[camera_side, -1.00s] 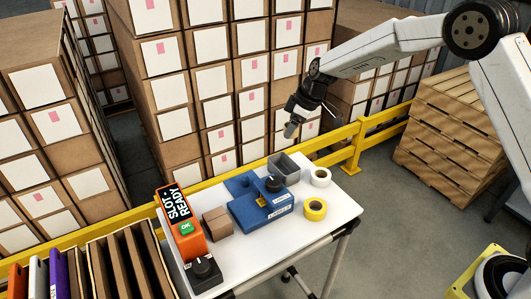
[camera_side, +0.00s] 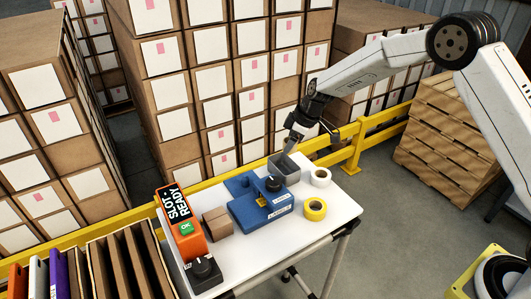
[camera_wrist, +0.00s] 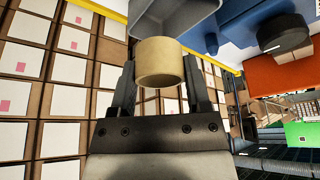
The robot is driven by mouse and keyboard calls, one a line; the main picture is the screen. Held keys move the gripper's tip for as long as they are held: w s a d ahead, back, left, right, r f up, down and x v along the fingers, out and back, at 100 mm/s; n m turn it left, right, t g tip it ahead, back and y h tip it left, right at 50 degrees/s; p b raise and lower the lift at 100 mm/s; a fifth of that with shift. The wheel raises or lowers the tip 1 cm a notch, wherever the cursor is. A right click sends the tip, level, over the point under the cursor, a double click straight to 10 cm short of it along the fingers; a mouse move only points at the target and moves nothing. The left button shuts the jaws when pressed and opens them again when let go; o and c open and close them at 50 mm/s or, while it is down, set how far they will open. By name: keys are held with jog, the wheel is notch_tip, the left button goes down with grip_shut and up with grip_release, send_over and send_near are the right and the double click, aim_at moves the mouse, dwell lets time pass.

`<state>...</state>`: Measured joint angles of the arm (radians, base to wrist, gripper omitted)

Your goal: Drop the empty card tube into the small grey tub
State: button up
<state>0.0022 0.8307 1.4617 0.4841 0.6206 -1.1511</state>
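The tan card tube (camera_wrist: 160,62) is between the two fingers of my gripper (camera_wrist: 160,88) in the wrist view, with a finger against each side. The tube's end is hard to make out there. The tub also shows at the top of the wrist view (camera_wrist: 190,14), just beyond the tube and partly covered by it. The tub's floor is not visible.
A blue fixture with a black knob (camera_side: 262,206) stands beside the tub. A white roll (camera_side: 320,177) and a yellow tape roll (camera_side: 314,210) lie to its right. A brown box (camera_side: 217,222) and an orange device (camera_side: 185,230) are at left. A yellow rail (camera_side: 345,143) runs behind.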

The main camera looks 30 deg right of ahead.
jog(key=o, duration=0.5)
jog(key=shift+r, duration=0.15)
jog(key=shift+v, duration=3.8)
jog(key=shift+s, duration=0.15)
jog(key=s+d+m+h, duration=0.1)
jog(key=s+m, duration=0.2)
jog(key=s, duration=0.6)
jog(key=s+f+m+h, duration=0.1)
jog(key=s+m, duration=0.2)
jog(key=s, duration=0.6)
jog(key=s+d+f+m+h, duration=0.1)
jog(key=s+m, duration=0.2)
jog(key=s, duration=0.6)
jog(key=shift+s+d+f+g, duration=0.15)
jog(key=shift+d+f+g, duration=0.05)
jog(key=shift+d+g, duration=0.1)
